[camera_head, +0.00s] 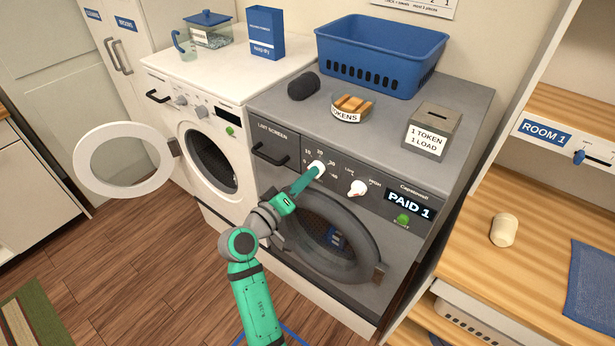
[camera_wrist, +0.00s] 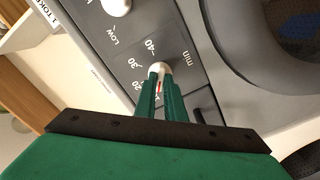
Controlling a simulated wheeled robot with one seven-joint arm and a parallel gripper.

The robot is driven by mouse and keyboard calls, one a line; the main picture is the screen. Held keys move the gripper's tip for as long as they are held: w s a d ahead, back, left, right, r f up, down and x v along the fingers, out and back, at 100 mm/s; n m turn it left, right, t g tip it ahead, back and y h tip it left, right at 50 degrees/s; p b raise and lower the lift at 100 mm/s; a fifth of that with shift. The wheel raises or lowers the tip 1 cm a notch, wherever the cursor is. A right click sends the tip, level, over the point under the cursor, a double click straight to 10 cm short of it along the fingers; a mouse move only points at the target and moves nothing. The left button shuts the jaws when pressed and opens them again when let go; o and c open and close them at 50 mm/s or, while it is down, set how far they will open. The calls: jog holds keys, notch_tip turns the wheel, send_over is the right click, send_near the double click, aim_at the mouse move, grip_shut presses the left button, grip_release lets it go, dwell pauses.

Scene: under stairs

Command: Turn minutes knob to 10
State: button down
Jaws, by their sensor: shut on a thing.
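The white minutes knob (camera_head: 319,166) is on the grey dryer's (camera_head: 384,205) front panel, inside a ring of printed numbers. My gripper (camera_head: 313,172) is at this knob from the front. In the wrist view, my gripper's green fingers (camera_wrist: 161,80) are shut on the sides of the knob (camera_wrist: 160,66). A red mark shows between the fingers, pointing down in that view, past the 20. The labels 20, 30, 40 and "min" are readable there; the fingers hide the lower part of the dial, so I cannot tell the exact setting.
A second white knob (camera_head: 357,188), marked LOW and HIGH, is right of the minutes knob. The display (camera_head: 409,205) reads PAID 1, above a green button (camera_head: 403,219). The dryer's round door (camera_head: 333,236) is below my gripper. The washer's door (camera_head: 124,160) stands open at left.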

jog(key=shift+f+m, duration=0.1)
jog(key=shift+m, duration=0.2)
jog(key=c, duration=1.8)
grip_release()
jog(key=shift+c, duration=0.2)
jog(key=v, duration=1.1)
jog(key=shift+w, duration=0.1)
